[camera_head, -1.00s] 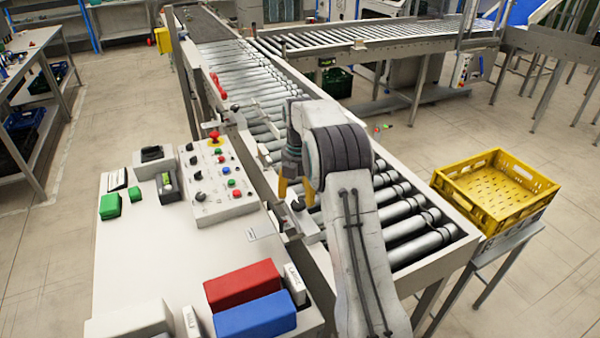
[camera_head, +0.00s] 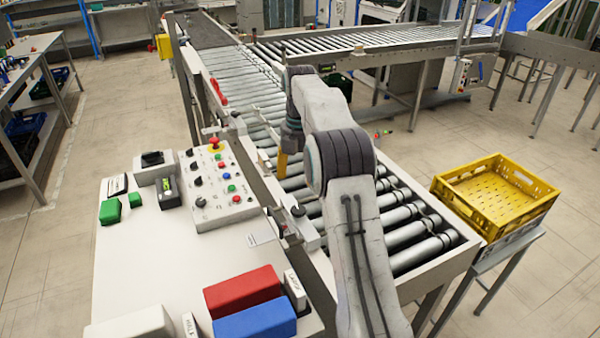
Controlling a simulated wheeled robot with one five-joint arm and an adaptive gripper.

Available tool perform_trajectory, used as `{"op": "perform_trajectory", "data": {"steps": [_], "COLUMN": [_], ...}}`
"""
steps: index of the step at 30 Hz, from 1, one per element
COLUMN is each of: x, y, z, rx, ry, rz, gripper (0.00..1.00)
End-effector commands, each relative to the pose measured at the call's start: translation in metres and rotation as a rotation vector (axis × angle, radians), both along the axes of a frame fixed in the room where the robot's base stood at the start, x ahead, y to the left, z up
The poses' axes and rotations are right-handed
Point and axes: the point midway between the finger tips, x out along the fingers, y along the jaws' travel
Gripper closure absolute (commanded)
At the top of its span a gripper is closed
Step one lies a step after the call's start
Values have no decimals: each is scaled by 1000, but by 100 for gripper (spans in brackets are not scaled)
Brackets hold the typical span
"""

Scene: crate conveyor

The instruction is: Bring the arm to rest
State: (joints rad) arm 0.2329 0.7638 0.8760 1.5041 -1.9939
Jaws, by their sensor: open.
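My arm (camera_head: 345,190) rises from the bottom of the view and bends over the roller conveyor (camera_head: 415,222). My gripper (camera_head: 283,163) hangs down from the wrist, above the conveyor's near side. One yellow finger shows clearly; the other is hidden or blends in. I see nothing held in it. It is apart from the control panel (camera_head: 228,208) to its left.
A white table (camera_head: 140,255) at the left bears the panel, a red block (camera_head: 243,290), a blue block (camera_head: 255,318) and green blocks (camera_head: 110,211). A yellow crate (camera_head: 510,215) stands on a stand at the right. Rollers around the arm are clear.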

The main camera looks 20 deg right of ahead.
Motion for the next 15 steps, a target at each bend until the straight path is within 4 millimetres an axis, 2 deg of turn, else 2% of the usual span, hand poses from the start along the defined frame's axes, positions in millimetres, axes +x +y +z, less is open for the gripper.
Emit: {"op": "perform_trajectory", "data": {"steps": [10,15], "x": [0,1], "y": [0,0], "z": [0,0], "rx": [0,-1], "ry": [0,-3], "rz": [-11,-134], "gripper": [35,35]}}
